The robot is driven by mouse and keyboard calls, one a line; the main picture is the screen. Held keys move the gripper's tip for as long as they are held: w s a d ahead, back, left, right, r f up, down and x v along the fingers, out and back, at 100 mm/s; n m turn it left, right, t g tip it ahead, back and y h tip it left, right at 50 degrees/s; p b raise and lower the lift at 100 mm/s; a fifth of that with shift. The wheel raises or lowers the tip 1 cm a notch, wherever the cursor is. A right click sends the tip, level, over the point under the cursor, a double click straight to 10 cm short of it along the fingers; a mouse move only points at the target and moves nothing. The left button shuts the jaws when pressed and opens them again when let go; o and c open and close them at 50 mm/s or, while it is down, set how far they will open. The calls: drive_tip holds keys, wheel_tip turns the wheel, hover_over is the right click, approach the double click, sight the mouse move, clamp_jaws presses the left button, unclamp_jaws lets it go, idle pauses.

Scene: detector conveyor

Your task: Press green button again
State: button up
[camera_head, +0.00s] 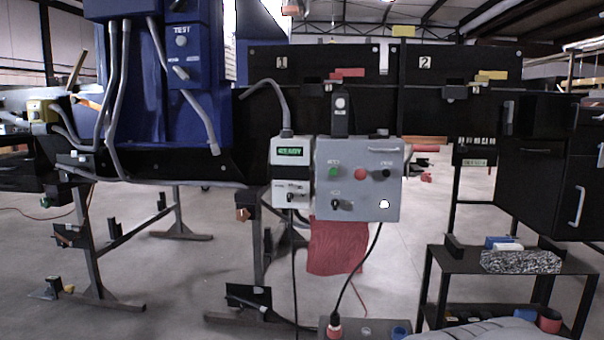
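The green button (334,172) is on the upper left of a grey control box (390,205) at the middle of the view, fixed to the front of the dark conveyor. A red button (361,174) sits to its right, with a black knob (386,174) further right. A black switch (336,203) is below the green button. Nothing covers the green button, and I cannot tell whether it is pressed in. My gripper is not in view.
A white unit with a lit green display (289,151) adjoins the box on the left. A blue cabinet (180,100) stands further left. A black trolley (500,262) with items stands at lower right. Cables and a red cloth (336,246) hang below the box.

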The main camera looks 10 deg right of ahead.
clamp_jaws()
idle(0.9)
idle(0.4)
